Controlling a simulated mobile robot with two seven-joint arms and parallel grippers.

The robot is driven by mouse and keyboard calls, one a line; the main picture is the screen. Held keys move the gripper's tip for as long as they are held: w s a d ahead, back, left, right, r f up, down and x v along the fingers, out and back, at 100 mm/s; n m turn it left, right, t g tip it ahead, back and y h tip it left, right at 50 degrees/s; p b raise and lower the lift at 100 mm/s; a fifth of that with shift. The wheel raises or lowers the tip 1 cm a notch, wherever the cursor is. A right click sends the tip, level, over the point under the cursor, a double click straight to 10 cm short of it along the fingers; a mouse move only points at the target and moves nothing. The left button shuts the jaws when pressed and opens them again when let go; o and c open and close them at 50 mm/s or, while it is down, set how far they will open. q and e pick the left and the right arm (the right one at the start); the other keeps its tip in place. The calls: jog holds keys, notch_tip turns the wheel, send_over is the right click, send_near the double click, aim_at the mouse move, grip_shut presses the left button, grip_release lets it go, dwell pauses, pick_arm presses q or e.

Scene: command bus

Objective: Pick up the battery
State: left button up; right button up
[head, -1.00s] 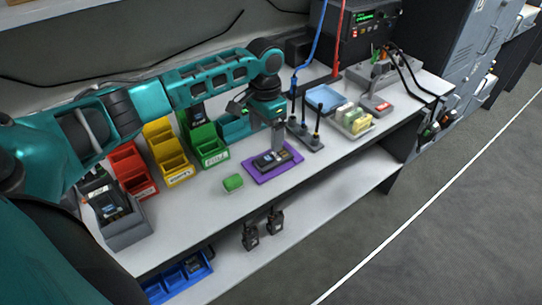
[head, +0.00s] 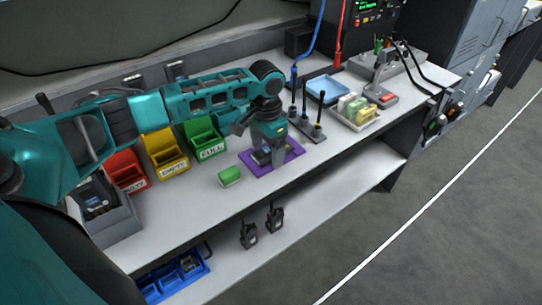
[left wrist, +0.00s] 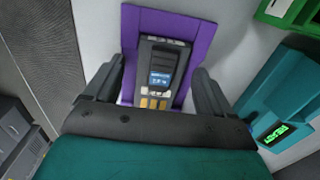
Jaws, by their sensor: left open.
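My left gripper (head: 270,158) is over the radio from above. In the left wrist view its fingers (left wrist: 160,75) are open, one on each side of the radio; I cannot tell whether they touch it. My right gripper is not in view.
Red (head: 124,172), yellow (head: 166,153) and green (head: 206,138) labelled bins stand behind. An antenna stand (head: 308,127) is close right of the mat. A teal device with a green display (left wrist: 270,95) shows in the left wrist view. The bench front is clear.

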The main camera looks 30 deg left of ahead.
aim_at(267, 149)
pick_arm(q)
jog(key=shift+r, duration=0.1)
jog(key=shift+c, duration=0.3)
jog(key=c, duration=1.2)
notch_tip(267, 149, up, 20)
jog(key=p, duration=0.2)
jog(key=shift+p, duration=0.35)
jog(key=shift+c, duration=0.2)
